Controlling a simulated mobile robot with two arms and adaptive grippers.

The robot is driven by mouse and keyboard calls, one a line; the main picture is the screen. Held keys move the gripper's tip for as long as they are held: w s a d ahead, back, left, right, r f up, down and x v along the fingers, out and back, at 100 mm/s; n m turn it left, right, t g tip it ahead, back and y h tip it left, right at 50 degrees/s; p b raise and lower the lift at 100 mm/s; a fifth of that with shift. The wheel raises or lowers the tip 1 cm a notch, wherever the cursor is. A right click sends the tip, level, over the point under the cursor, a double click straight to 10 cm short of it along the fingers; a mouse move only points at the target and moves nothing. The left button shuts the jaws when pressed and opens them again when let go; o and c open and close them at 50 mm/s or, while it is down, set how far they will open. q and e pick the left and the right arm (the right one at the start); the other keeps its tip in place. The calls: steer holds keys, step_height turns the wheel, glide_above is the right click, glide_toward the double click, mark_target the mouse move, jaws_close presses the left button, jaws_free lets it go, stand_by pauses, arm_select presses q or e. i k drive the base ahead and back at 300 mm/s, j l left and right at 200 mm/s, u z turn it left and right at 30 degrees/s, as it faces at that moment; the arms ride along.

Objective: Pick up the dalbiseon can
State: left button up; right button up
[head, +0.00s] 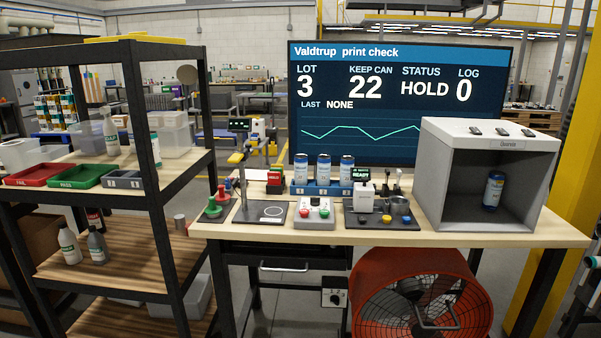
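Three blue-and-white cans stand upright side by side in a blue rack (322,191) on the workbench: a left can (301,169), a middle can (324,170) and a right can (346,171). Another blue-and-white can (493,191) stands inside the grey open-front box at the bench's right end. The can labels are too small to read, so I cannot tell which one is the dalbiseon can. Neither of my grippers is in view.
The workbench (450,238) carries a test stand (242,170), a button box (314,213) and a dark control panel (383,222). The grey box (487,137) encloses its can. A shelf (110,260) with red and green trays stands left. An orange fan (420,300) sits below.

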mark_target(300, 160)
steer(key=i+j+z, duration=0.1)
steer(key=i+j, duration=0.15)
steer(key=i+j+z, duration=0.1)
steer(key=j, duration=0.35)
steer(key=i+j+z, duration=0.1)
steer(key=i+j, duration=0.2)
steer(key=i+j+z, duration=0.1)
steer(key=j, duration=0.4)
steer(key=i, duration=0.1)
